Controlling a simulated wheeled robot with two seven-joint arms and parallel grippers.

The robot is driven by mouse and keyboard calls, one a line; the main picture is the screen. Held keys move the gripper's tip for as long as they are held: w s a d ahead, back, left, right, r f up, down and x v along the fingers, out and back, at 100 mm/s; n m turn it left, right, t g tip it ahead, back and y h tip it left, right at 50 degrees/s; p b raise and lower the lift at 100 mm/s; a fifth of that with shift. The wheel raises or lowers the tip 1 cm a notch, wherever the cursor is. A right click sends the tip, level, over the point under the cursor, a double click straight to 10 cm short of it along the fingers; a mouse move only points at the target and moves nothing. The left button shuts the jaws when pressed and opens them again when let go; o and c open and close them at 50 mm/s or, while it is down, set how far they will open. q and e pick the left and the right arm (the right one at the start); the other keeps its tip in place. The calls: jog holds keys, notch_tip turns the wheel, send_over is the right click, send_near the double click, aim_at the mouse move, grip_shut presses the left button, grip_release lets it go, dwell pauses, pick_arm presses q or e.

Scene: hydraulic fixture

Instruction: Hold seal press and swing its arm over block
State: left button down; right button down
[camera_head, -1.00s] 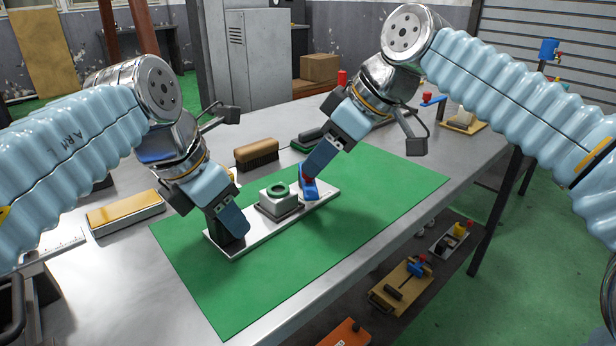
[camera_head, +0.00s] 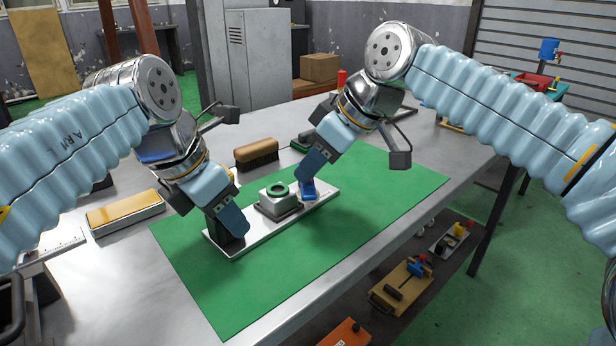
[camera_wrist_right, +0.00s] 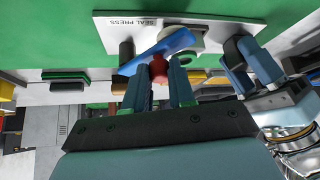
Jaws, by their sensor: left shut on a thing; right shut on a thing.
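The seal press is a pale plate (camera_head: 322,202) lettered SEAL PRESS, lying on the green mat; the plate also shows in the right wrist view (camera_wrist_right: 108,28). A grey block (camera_head: 279,208) with a green ring (camera_head: 277,190) stands mid-plate. My left gripper (camera_head: 233,226) is shut at the plate's left end, around a dark upright part that it mostly hides. My right gripper (camera_wrist_right: 158,88) is shut on the red knob (camera_wrist_right: 158,69) of the press's blue arm (camera_wrist_right: 172,47). In the right wrist view the blue arm slants toward the block and overlaps its edge. The head view mostly hides the arm.
The green mat (camera_head: 235,295) is clear in front of the press. A brown brush (camera_head: 257,152), a yellow-topped block (camera_head: 125,212) and a green-and-black item (camera_head: 305,140) lie behind or left of it. A lower shelf holds other fixtures (camera_head: 402,285).

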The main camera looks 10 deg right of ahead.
jog(key=shift+s+a+m+t+h, duration=0.1)
jog(key=shift+a+m+t+h, duration=0.3)
jog(key=shift+a+m, duration=0.55)
jog(key=m, duration=0.1)
jog(key=a+m+t+h, duration=0.1)
jog(key=m, duration=0.1)
jog(key=shift+w+a, duration=0.15)
jog(key=shift+w, duration=0.05)
jog(key=c, duration=0.9)
grip_release()
jog(key=shift+o, duration=0.2)
jog(key=v, duration=1.2)
